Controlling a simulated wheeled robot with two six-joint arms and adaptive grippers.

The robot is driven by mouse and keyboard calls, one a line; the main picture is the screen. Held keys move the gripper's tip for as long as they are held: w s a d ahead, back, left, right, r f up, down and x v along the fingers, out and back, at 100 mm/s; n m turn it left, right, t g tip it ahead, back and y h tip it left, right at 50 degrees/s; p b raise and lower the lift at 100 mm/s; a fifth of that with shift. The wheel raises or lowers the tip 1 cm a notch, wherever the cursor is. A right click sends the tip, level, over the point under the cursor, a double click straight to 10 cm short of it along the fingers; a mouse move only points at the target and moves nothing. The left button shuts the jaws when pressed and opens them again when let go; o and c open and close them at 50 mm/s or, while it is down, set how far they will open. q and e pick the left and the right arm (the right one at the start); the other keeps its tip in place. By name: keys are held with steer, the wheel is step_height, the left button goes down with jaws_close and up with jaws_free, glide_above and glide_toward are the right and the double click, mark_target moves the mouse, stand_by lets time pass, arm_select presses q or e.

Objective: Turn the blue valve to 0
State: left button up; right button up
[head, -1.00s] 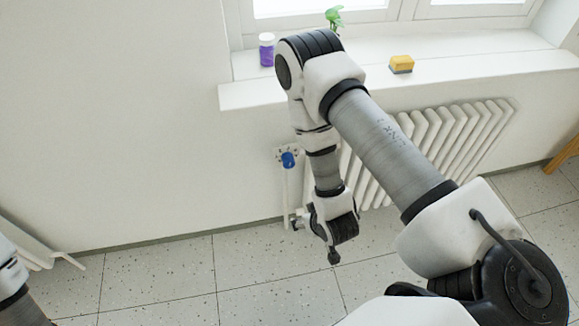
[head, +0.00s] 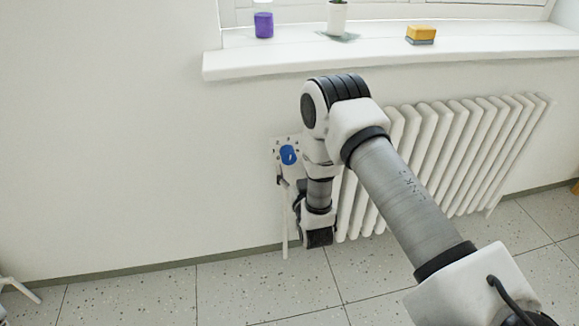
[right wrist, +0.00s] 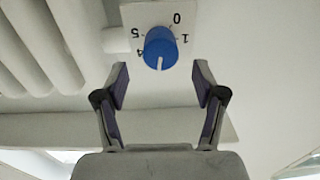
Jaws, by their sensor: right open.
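The blue valve (head: 288,155) is a round knob on a pale numbered plate on the wall, left of the radiator. In the right wrist view the knob (right wrist: 160,46) appears upside down, with 0, 1, 4 and 5 readable around it. Its white mark points down in that picture, away from the 0 and between the 4 and the 1. My right gripper (right wrist: 161,70) is open and empty. Its fingers point at the knob, one toward each side, apart from it. In the head view my right wrist hangs beside the pipe, below the knob. My left gripper is out of view.
A white radiator (head: 450,150) stands right of the valve, close to my right arm. A thin pipe (head: 285,225) runs down below the plate. The windowsill (head: 380,50) above holds a purple jar (head: 263,24), a potted plant (head: 337,17) and a yellow sponge (head: 421,33). The wall on the left is clear.

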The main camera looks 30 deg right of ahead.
mark_target(290, 160)
steer(key=x, duration=0.5)
steer(key=shift+f, duration=0.1)
steer(key=c, duration=1.1)
steer(key=shift+c, duration=0.2)
steer(key=shift+n, duration=0.3)
